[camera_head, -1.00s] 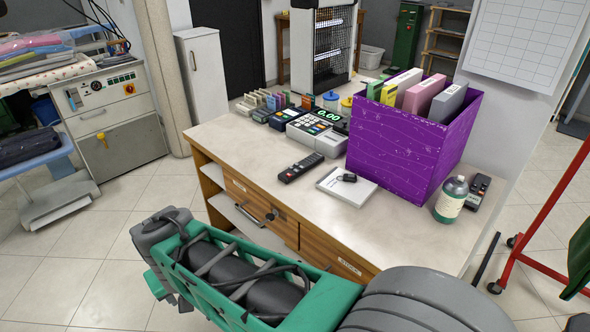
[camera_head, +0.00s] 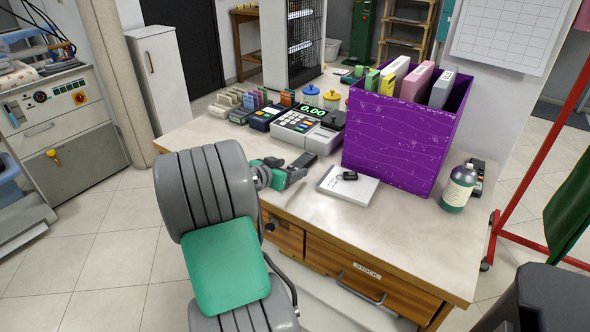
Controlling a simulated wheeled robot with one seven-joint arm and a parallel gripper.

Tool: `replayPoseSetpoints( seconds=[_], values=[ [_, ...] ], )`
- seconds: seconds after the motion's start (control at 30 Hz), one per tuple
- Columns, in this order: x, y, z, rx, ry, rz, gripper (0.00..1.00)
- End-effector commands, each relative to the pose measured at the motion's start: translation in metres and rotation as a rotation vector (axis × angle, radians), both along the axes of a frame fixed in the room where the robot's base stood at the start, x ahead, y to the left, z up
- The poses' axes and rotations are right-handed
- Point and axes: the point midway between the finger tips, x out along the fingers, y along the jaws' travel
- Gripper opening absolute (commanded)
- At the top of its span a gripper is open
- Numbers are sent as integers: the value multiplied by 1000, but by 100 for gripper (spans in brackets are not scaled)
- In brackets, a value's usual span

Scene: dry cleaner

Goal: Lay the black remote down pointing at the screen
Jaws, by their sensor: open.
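The black remote (camera_head: 305,160) lies on the counter in front of the cash register, mostly hidden behind my gripper; only its far end shows. My gripper (camera_head: 291,174) is low over the counter at the remote's near end. The jaws are open, but I cannot tell whether the fingers stand around the remote or touch it. The cash register (camera_head: 295,130) has a small lit display (camera_head: 313,110) reading 0.00. I see no other screen clearly.
The counter (camera_head: 415,235) also holds a white pad (camera_head: 350,186) with a black key fob, a purple file box (camera_head: 400,140), a bottle (camera_head: 458,188) and a dark handset (camera_head: 479,176) behind it. Bare counter lies in front of the pad.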

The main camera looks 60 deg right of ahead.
Motion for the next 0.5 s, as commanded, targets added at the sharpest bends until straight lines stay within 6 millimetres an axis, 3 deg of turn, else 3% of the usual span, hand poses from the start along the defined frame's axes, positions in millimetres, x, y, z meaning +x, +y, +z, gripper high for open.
replayPoseSetpoints(
  seconds=[0.13,0.37,0.5],
  values=[
    [-4,-19,-9,1,1,-1,67],
    [-4,-21,-9,1,1,2,67],
    [-4,-21,-9,1,1,2,56]
  ],
)
